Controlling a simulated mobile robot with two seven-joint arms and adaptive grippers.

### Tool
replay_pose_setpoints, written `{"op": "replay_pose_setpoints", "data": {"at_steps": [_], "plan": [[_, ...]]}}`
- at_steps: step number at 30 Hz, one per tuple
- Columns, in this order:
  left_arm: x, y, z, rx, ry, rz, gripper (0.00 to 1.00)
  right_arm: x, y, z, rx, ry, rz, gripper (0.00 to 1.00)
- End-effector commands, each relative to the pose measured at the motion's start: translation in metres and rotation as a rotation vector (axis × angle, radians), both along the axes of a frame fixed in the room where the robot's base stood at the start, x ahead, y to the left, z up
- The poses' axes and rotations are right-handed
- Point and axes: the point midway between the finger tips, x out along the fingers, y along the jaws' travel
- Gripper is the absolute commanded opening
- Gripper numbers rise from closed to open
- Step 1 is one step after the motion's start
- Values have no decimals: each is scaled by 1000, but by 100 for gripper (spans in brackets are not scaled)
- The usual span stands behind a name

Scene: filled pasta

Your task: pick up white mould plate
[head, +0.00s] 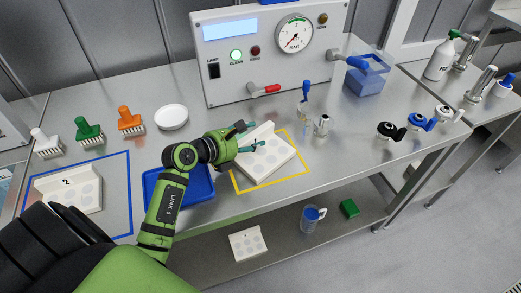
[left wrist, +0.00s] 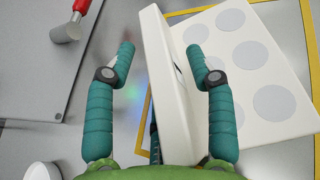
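A white mould plate (head: 268,162) with round grey recesses and a raised back wall lies inside the yellow outline on the steel table. It also shows in the left wrist view (left wrist: 258,130). My left gripper (head: 247,136) is at this plate's back wall. In the left wrist view its two teal fingers (left wrist: 160,58) are apart, one on each side of the wall; a gap shows on the left side, and the right finger is close to the wall. Contact there is unclear. Another white plate marked 2 (head: 68,195) sits in the blue outline at left. My right gripper is not in view.
A blue tray (head: 206,190) lies partly under my left arm. A control box (head: 225,60) with a gauge and red-handled tap stands behind. Brushes (head: 88,132) and a white dish (head: 172,117) are left; small valves (head: 322,125) right. Another white plate (head: 247,243) is on the lower shelf.

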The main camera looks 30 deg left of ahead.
Motion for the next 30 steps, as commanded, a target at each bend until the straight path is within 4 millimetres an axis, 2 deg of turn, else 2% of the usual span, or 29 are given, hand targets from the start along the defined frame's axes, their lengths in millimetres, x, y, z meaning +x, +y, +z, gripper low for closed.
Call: {"op": "replay_pose_setpoints", "data": {"at_steps": [1, 3, 17, 22, 25, 30], "plan": [[0, 0, 0, 0, 0, 0, 25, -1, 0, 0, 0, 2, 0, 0], [0, 0, 0, 0, 0, 0, 0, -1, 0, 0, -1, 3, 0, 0], [0, 1, 6, 1, -4, 0, 0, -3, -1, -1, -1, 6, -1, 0], [1, 0, 25, 4, -8, -1, 0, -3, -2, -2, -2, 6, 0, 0], [1, 1, 45, 6, -10, -2, 0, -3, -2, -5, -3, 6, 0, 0], [-1, -41, 67, -1, -11, -5, 0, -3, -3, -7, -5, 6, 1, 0]]}}
